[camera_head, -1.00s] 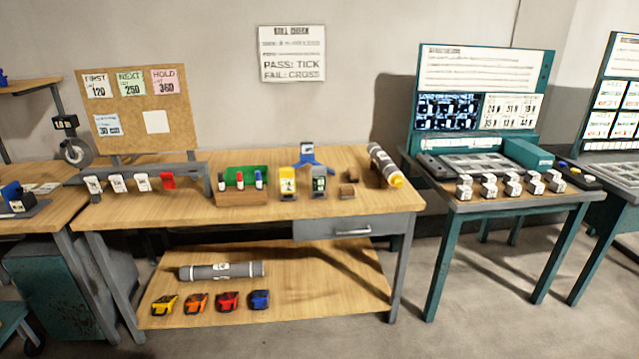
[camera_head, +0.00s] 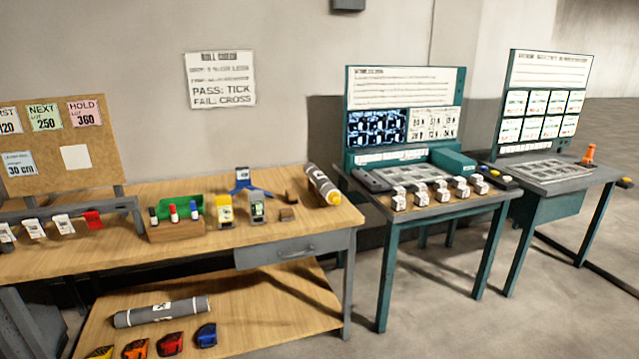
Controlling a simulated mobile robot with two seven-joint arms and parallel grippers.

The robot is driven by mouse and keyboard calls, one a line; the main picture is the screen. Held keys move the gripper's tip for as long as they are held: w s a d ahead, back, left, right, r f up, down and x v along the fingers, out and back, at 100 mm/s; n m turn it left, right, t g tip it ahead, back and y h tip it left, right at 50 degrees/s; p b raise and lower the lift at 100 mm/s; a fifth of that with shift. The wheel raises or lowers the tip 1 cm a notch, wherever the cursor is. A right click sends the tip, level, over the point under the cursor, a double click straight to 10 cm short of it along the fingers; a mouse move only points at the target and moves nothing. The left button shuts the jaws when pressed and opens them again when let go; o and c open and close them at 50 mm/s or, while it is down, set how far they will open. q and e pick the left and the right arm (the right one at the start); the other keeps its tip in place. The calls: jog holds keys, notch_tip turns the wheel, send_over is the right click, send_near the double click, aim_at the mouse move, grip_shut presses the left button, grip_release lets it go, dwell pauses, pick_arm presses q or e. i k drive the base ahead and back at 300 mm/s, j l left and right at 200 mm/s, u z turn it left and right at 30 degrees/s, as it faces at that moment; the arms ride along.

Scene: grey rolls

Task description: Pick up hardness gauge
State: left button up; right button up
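Several small devices stand on the wooden workbench (camera_head: 130,235). One is a yellow device with a white face (camera_head: 225,211). Beside it on the right stands a grey device with a pale screen (camera_head: 258,207). Behind them a dark device with a light face (camera_head: 242,174) sits on a blue stand (camera_head: 243,188). Which of them is the hardness gauge I cannot tell; the labels are too small to read. Neither of my grippers is in view.
A grey roll (camera_head: 321,185) with a yellow end lies at the bench's right. A marker holder (camera_head: 177,229) stands left of the devices. Another roll (camera_head: 162,311) and coloured tools lie on the lower shelf. Teal desks (camera_head: 395,215) stand right, with open floor (camera_head: 440,320) in front.

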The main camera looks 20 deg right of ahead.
aim_at(257, 208)
jog(key=i+j, duration=0.3)
jog(key=i, duration=0.25)
jog(key=i+j+z, duration=0.1)
jog(key=i+j, duration=0.15)
jog(key=i, duration=0.3)
jog(key=i+j, duration=0.35)
jog(key=i, duration=0.2)
